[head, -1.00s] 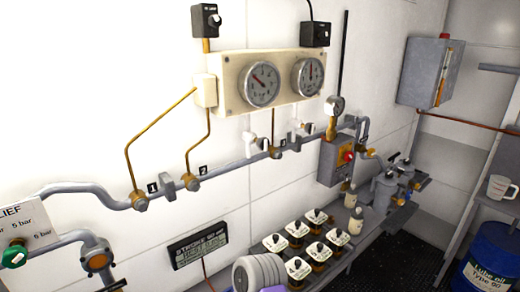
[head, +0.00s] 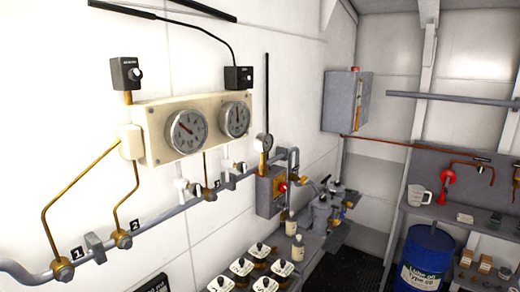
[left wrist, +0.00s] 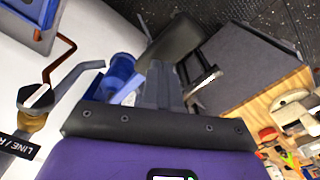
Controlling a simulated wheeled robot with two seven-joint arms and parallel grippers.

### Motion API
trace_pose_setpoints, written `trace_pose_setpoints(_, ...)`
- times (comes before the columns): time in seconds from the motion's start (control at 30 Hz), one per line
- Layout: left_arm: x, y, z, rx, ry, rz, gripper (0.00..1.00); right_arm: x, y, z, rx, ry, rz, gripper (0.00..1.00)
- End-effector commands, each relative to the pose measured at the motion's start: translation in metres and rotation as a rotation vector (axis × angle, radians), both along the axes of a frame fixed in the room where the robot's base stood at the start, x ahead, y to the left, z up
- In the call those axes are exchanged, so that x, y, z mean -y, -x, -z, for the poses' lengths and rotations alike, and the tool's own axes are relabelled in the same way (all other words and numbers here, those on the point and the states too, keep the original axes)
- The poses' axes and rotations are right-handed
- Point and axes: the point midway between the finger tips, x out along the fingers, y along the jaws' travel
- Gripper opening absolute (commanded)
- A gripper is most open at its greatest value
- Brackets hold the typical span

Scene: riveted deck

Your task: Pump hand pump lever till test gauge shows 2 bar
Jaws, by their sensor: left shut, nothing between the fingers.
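My right gripper is in neither view.
Two large dials (head: 187,131) sit on a cream panel above the wall pipe (head: 172,208). Several square white-topped items (head: 242,266) stand on the bench. A blue drum (head: 425,260) stands right.

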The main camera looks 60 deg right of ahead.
Motion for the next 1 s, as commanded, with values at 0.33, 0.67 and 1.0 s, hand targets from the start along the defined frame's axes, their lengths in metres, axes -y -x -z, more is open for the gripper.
trace_pose_setpoints(0.33,0.0,0.0,0.0,0.0,0.0,0.0,0.0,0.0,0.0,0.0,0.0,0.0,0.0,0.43)
trace_pose_setpoints(0.67,0.0,0.0,0.0,0.0,0.0,0.0,0.0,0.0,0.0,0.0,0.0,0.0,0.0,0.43)
trace_pose_setpoints(1.0,0.0,0.0,-0.012,0.001,0.0,0.0,0.0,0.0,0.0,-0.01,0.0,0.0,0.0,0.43)
